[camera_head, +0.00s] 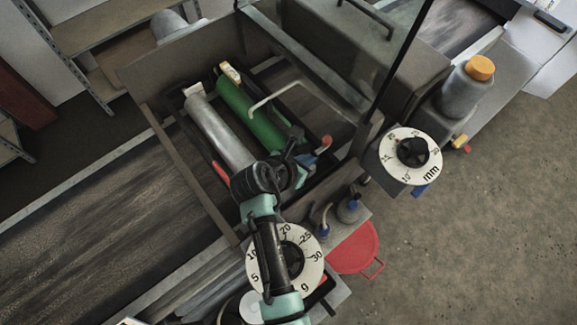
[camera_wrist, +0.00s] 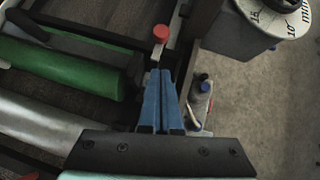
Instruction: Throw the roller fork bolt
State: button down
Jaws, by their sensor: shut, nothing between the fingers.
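The red knob (camera_head: 326,141) of what looks like the roller fork bolt stands at the near right end of the roller frame. The green roller (camera_head: 250,112) and the silver roller (camera_head: 217,130) lie side by side in the frame. My gripper (camera_head: 307,160) is close to the knob, a little left of it and below it. In the wrist view its blue fingers (camera_wrist: 160,72) are together and empty, pointing toward the knob. I cannot tell whether they touch the stem.
A bent pale handle (camera_head: 285,95) arches over the green roller. A red basin (camera_head: 357,250) sits on the floor.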

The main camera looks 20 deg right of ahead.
jog(key=b+v, duration=0.1)
jog(key=v, duration=0.7)
jog(key=shift+a+r, duration=0.2)
jog(key=shift+a, duration=0.1)
